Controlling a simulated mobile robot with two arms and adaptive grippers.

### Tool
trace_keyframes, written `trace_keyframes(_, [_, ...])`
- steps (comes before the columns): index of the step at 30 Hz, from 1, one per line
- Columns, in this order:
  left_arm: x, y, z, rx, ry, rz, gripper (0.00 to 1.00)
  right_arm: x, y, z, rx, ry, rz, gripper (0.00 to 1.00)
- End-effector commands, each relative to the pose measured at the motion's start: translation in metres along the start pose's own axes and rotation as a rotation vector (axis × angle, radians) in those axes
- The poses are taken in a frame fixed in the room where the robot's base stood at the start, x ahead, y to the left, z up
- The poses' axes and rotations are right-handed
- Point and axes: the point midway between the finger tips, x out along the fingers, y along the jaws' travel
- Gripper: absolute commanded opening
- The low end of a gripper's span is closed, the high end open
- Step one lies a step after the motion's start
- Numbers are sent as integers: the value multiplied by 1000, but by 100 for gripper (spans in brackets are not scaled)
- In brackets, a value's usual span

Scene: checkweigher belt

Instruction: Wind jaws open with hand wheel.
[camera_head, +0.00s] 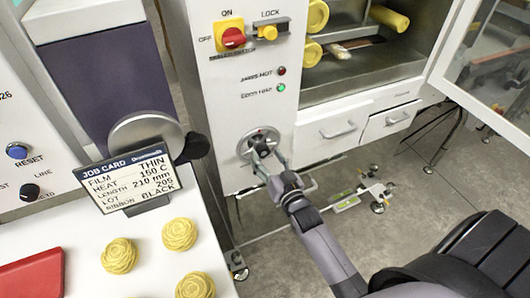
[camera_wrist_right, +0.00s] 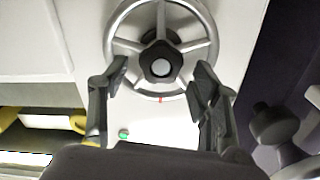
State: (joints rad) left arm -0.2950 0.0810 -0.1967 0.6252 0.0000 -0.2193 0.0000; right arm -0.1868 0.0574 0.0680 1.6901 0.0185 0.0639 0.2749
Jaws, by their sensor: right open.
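The hand wheel (camera_head: 247,141) is a small grey spoked wheel on the front of the white machine panel. In the right wrist view the wheel (camera_wrist_right: 113,28) shows large, with a dark hub knob (camera_wrist_right: 159,62) at its middle. My right gripper (camera_head: 262,150) is in front of the wheel. In the wrist view its two fingers (camera_wrist_right: 162,76) are spread apart, one on each side of the hub, with a gap to it; whether they touch the rim or spokes I cannot tell. A red mark (camera_wrist_right: 161,99) sits by the rim. My left gripper is out of view.
Above the wheel are red and green lamps (camera_head: 281,88), a red switch (camera_head: 232,39) and a lock (camera_head: 269,27). An open glass door (camera_head: 490,75) stands at the right. A job card (camera_head: 133,177) and yellow rolls (camera_head: 180,234) are on the white surface at left.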

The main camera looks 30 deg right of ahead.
Motion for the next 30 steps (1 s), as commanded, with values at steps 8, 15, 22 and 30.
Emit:
trace_keyframes(8, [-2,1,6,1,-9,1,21,20,0,0,0,-1,0,57])
trace_keyframes(15, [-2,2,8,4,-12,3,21,20,0,0,0,0,0,57])
trace_keyframes(22, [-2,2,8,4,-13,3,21,20,0,0,0,0,0,42])
trace_keyframes(30, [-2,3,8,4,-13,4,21,20,0,0,0,0,0,24])
